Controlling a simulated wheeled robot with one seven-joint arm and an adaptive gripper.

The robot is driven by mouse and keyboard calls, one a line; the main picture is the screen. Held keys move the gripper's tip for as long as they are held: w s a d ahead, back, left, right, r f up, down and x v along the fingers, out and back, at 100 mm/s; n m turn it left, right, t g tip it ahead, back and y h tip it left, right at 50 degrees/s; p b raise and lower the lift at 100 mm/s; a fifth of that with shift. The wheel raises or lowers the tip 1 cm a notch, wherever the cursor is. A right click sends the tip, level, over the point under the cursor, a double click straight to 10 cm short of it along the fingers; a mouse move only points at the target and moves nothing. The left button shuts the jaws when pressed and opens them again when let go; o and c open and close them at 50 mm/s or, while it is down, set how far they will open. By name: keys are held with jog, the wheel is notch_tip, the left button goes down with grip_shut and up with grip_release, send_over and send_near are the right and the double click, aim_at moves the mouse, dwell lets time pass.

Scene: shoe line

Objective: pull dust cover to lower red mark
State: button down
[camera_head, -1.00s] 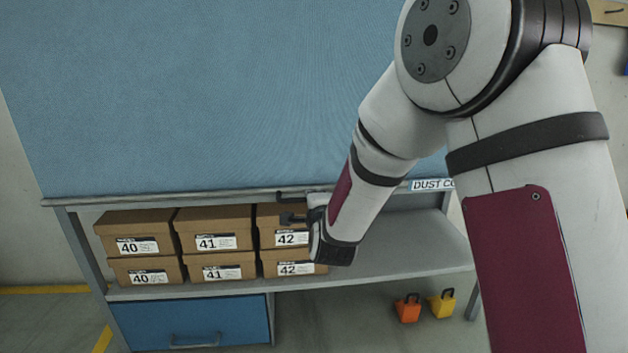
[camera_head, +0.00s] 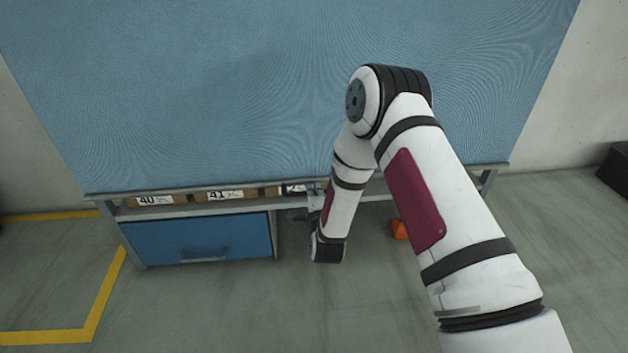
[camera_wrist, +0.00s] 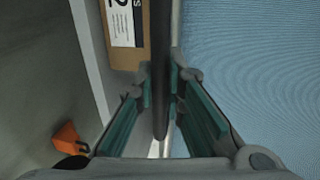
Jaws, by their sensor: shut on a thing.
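The blue dust cover (camera_head: 230,90) hangs as a wide sheet over the front of the rack. Its grey bottom bar (camera_head: 150,190) is just above the lower shelf edge, across the boxes. My gripper (camera_head: 303,217) is at the bar, right of the middle. In the wrist view its teal-lined fingers (camera_wrist: 160,92) are shut on the dark handle bar (camera_wrist: 160,55), with the cover to the right. My arm hides part of the bar's right side. I see no red mark in these frames.
Shoe boxes show below the bar, labelled 40 (camera_head: 157,200) and 41 (camera_head: 225,195). A blue drawer (camera_head: 197,239) sits under the lower shelf. An orange object (camera_head: 399,229) is on the floor behind my arm. The floor in front is clear.

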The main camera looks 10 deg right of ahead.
jog(key=shift+w+f, duration=0.1)
jog(key=shift+f, duration=0.25)
jog(key=shift+d, duration=0.1)
jog(key=c, duration=1.7)
grip_release()
jog(key=shift+o, duration=0.2)
jog(key=v, duration=1.2)
